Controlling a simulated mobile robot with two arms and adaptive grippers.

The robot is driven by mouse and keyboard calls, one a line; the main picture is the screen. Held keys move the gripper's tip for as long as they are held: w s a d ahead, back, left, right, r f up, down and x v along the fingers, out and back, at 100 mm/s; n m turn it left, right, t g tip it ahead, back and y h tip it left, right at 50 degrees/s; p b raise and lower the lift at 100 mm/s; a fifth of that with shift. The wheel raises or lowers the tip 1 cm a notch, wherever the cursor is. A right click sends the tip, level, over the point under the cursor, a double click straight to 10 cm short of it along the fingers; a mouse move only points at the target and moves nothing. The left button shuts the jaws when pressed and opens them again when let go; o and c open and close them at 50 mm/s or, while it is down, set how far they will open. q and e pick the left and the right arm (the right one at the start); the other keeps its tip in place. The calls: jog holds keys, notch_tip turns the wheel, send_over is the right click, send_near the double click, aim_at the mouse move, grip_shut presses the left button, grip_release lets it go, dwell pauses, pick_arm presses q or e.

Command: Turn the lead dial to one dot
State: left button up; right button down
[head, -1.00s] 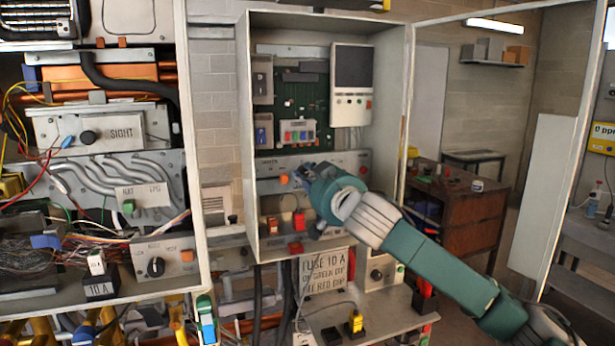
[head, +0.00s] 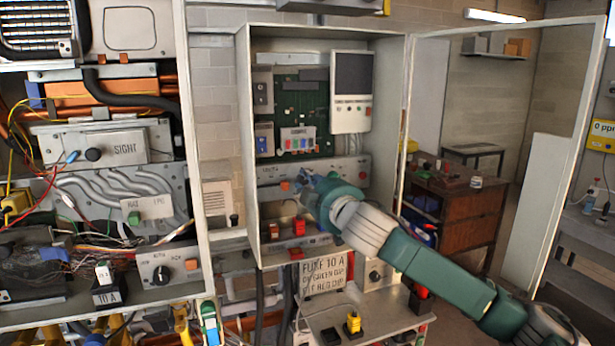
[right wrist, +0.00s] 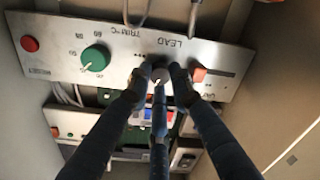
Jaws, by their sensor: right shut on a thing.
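The lead dial (right wrist: 160,74) is a small dark round knob with a light pointer mark. It sits on a grey metal panel (right wrist: 115,45) under the upside-down word LEAD in the right wrist view. Small dots are printed near it. My right gripper (right wrist: 158,76) has its three dark fingers closed around the dial, hiding part of its rim. In the head view my right gripper (head: 308,182) reaches the panel inside the open cabinet and hides the dial. I cannot read exactly which dot the pointer meets. My left gripper is not in view.
In the right wrist view a green dial (right wrist: 95,58) and a red button (right wrist: 30,44) are left of the lead dial. An orange switch (right wrist: 198,75) is close on its right. The cabinet door (head: 490,150) stands open at right in the head view.

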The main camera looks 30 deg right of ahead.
jog(key=shift+f+n+p, duration=0.15)
jog(key=shift+n+p, duration=0.3)
jog(key=shift+n, duration=0.35)
jog(key=shift+f+n+p, duration=0.15)
jog(key=shift+n+p, duration=0.3)
jog(key=shift+n, duration=0.35)
jog(key=c, duration=1.8)
grip_release()
jog(key=shift+c, duration=0.2)
jog(key=shift+r, duration=0.1)
jog(key=shift+s, duration=0.15)
